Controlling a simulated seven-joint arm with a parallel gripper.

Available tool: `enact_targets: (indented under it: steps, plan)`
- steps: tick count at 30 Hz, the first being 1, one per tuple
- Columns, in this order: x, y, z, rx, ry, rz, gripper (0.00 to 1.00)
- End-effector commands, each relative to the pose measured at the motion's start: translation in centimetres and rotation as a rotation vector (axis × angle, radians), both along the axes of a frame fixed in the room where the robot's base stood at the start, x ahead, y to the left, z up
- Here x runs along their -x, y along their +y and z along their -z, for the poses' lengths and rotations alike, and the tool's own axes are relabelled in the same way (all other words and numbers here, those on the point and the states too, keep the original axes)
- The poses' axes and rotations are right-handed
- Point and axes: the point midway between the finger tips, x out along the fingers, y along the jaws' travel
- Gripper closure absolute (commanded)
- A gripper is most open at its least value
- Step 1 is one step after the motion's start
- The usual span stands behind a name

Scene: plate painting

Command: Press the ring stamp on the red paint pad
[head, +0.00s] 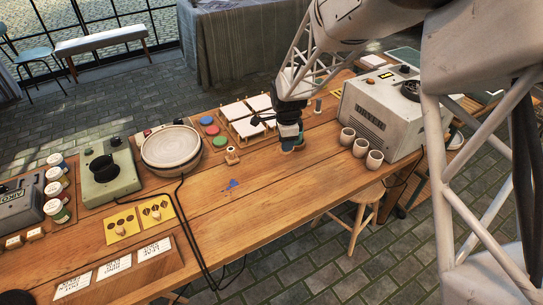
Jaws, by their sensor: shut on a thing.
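My gripper (291,145) points down over the table, right of the paper sheets. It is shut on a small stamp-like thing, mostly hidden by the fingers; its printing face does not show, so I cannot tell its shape. The red paint pad (212,130) is the middle of three round pads, between the blue pad (206,120) and the green pad (220,141). The pads lie to the left of my gripper, well apart from it. A small wooden stamp (232,157) stands on the table just below the green pad.
A pale plate (171,146) sits left of the pads. White cups (360,147) and a grey dryer box (378,110) stand at right. A black cable (181,208) crosses the table; its front middle is mostly clear.

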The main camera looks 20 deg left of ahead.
Motion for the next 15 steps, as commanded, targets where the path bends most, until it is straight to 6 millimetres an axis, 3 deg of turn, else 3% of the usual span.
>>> enact_targets:
  steps: [15]
  plan:
    - [-9.7,-9.7,-6.2,0.0,-0.002,-0.395,0.82]
